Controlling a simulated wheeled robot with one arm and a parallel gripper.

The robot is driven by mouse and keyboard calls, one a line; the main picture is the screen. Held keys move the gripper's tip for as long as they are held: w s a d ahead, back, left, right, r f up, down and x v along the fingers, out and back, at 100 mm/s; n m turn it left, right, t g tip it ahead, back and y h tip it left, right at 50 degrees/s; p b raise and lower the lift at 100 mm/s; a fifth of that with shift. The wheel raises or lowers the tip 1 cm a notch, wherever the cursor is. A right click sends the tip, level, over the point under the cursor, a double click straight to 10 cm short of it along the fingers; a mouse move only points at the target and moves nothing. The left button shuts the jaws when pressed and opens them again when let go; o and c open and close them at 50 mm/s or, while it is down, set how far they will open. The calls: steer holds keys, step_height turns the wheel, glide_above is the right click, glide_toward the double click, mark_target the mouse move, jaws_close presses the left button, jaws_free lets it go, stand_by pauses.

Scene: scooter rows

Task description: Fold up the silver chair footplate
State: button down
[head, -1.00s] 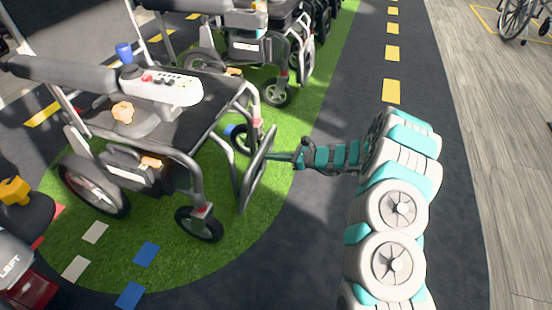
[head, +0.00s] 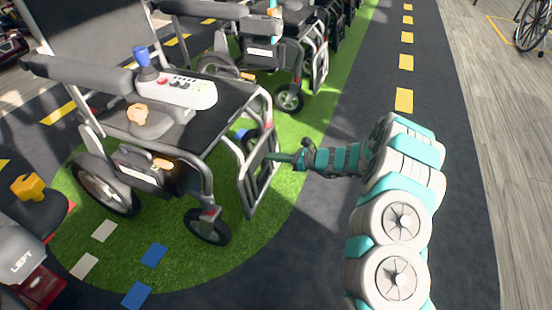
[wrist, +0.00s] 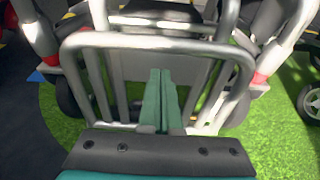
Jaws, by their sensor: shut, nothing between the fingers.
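The silver chair (head: 180,130) stands on the green patch at the left of the head view. Its footplate (head: 261,184), a silver tube frame with several bars, stands steeply upright at the chair's front. My gripper (head: 271,157) is shut and empty, with its fingertips at the footplate's upper part. In the wrist view the footplate (wrist: 150,42) fills the middle, and the shut teal fingers (wrist: 161,75) point at its face. I cannot tell whether the tips touch the bars or pass between them.
A second wheelchair (head: 265,45) stands behind. A scooter with a yellow knob (head: 28,187) is at the left edge. The chair's front caster (head: 207,226) is left of the footplate. The dark lane (head: 310,250) right of the chair is clear.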

steer(key=p+v, duration=0.4)
steer(key=v, duration=0.6)
steer(key=shift+r, duration=0.25)
steer(key=shift+d, duration=0.15)
stand_by(0.8)
steer(key=s+a+r+n+g+h+p, duration=0.15)
steer(key=s+a+r+n+g, duration=0.35)
steer(key=s+r, duration=0.55)
steer(key=s+a+r+n+g+h+p, duration=0.1)
steer(key=s+a+r+n+g+h, duration=0.15)
steer(key=s+r+n, duration=0.7)
steer(key=s+d+r+n+h+p, duration=0.1)
steer(key=s+d+r+n+h, duration=0.1)
steer(key=s+d, duration=0.4)
steer(key=s+d+r+n+h+p, duration=0.1)
steer(key=s+d+h, duration=0.4)
steer(key=s, duration=0.7)
steer(key=s+d+r+n+t+h+p, duration=0.1)
steer(key=s+d+r+n+h, duration=0.2)
steer(key=s+d, duration=0.4)
steer(key=shift+s+d+n, duration=0.3)
steer(key=shift+s+n, duration=0.25)
steer(key=shift+s, duration=0.6)
